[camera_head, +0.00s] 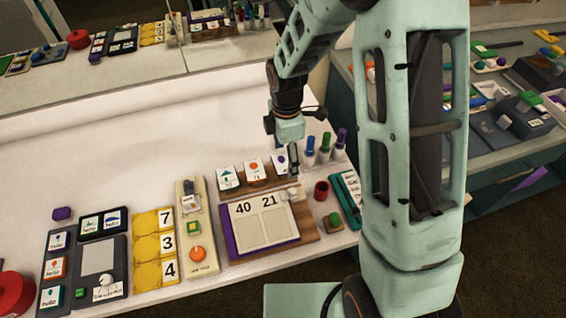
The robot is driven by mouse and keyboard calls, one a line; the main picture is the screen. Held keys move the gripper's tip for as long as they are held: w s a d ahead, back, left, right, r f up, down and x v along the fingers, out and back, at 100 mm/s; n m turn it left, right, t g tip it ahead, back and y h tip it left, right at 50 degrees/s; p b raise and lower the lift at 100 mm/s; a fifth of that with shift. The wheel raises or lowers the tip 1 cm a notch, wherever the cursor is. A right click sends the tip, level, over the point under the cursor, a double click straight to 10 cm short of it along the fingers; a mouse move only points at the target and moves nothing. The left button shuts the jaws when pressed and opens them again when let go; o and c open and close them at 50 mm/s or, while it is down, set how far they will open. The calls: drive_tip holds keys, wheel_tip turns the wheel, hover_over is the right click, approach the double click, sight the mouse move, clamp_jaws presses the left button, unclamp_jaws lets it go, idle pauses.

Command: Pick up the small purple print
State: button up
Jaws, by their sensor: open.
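A small white card with a purple print (280,160) stands in a brown wooden rack (238,187), at the right end of a row of three. The card beside it has an orange print (254,168), and the leftmost has a green print (228,176). My gripper (293,168) points down at the right edge of the purple-print card. Its dark fingers are small here and overlap one another; it is open. I cannot tell whether a finger touches the card, and the gripper partly covers that end of the rack.
Upright markers (325,147) stand close to the right of my gripper. A red cup (321,190) and a board with numbers (262,226) are in front. A purple block (62,213) lies far left. The white table behind the rack (150,140) is clear.

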drive_tip(key=shift+f, duration=0.25)
idle(0.3)
drive_tip(key=c, duration=0.9)
